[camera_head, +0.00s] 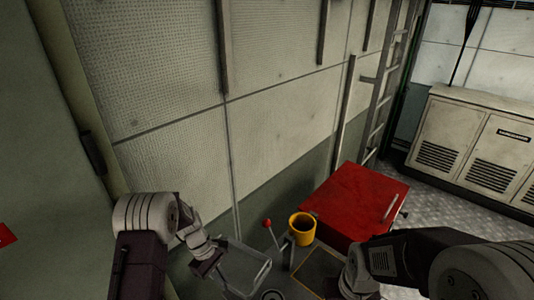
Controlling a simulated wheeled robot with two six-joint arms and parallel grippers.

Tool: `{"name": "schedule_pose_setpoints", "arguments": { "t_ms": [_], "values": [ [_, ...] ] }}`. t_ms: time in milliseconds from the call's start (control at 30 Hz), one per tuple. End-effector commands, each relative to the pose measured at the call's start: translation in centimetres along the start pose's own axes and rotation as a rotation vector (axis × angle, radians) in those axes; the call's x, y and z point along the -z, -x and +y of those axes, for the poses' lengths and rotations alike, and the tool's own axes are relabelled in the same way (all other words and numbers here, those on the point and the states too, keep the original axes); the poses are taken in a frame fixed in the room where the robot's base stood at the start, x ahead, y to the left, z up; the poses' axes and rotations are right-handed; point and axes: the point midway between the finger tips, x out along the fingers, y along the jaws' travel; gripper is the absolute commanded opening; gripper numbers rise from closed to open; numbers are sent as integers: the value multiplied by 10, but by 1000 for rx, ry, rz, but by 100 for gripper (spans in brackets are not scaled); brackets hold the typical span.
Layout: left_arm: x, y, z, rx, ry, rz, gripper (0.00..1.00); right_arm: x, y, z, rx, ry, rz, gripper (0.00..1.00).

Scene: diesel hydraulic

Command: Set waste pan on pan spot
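A grey, shallow, open pan (262,274), which looks like the waste pan, sits low in the middle of the head view. A dark square with a thin yellow outline (318,272), which looks like the pan spot, lies just right of it. My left gripper (209,265) points down at the pan's left edge. I cannot tell whether its fingers touch or grip the rim. My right arm comes in from the lower right, and its wrist covers part of the square's right side. The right gripper's fingers are not visible.
A yellow cup-like container (302,229) stands behind the square, beside a lever with a red ball knob (267,224). A red box (356,200) stands behind to the right. A panelled wall (170,150) and ladder (387,85) close off the back. Metal floor (432,205) is open at right.

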Motion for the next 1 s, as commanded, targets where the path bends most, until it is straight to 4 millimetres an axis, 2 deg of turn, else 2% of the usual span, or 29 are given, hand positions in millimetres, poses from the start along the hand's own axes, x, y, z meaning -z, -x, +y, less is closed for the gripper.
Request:
{"name": "schedule_pose_setpoints", "arguments": {
  "t_ms": [100,200,300,533,1000],
  "values": [
    [-17,19,-14,127,-315,3,0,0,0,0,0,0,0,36],
    [-21,35,-30,217,-529,2,0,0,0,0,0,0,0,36],
    [-20,49,-42,286,-693,3,0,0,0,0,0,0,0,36],
    [-14,81,-63,396,-958,2,0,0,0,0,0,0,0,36],
    [16,9,-63,395,-958,0,0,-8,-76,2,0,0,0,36]
  ]
}}
